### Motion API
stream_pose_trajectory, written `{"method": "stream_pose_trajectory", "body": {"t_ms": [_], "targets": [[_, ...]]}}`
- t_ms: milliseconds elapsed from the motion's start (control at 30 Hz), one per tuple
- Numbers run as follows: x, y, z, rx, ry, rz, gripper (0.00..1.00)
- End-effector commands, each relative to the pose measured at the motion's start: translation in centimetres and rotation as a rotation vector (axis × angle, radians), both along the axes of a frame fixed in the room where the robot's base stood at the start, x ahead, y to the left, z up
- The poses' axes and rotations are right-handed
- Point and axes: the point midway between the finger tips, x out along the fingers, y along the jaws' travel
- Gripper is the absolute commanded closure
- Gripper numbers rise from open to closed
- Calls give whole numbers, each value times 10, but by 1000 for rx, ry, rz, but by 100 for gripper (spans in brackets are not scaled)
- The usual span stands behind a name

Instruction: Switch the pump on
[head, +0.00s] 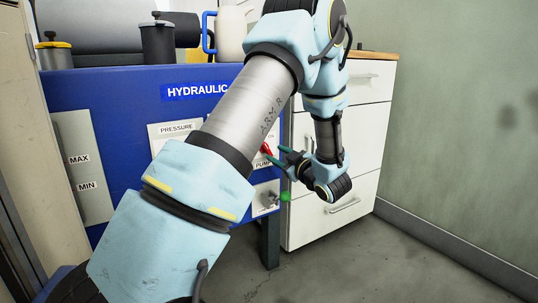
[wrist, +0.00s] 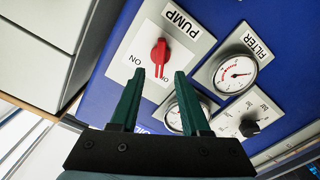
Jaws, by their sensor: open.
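The red pump switch (wrist: 160,52) sits on a white plate marked PUMP (wrist: 186,22) on the blue hydraulic panel. In the wrist view its narrow handle points down the picture, towards the gap between my fingertips. The ON mark (wrist: 135,60) is to the left of the switch. A second mark near the handle's lower end is hard to read. My gripper (wrist: 157,78) is open and empty, its two green fingers just short of the switch, one to each side of its line. In the head view the switch (head: 266,148) shows just left of my gripper (head: 276,156).
A filter gauge (wrist: 235,73), a black knob (wrist: 249,128) and another gauge (wrist: 174,118), partly behind a finger, are beside the pump plate. In the head view a green round thing (head: 285,197) is below the gripper. White drawers (head: 352,150) stand to the right.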

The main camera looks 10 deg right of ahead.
Motion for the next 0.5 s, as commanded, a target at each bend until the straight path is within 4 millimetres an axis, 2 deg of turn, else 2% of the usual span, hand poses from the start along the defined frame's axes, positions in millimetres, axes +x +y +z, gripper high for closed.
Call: {"method": "stream_pose_trajectory", "body": {"t_ms": [200, 333, 500], "targets": [[33, 16, -2, -1, 0, 1, 54], [44, 21, -1, -1, 0, -1, 54], [49, 23, 0, -1, 1, -2, 54]]}}
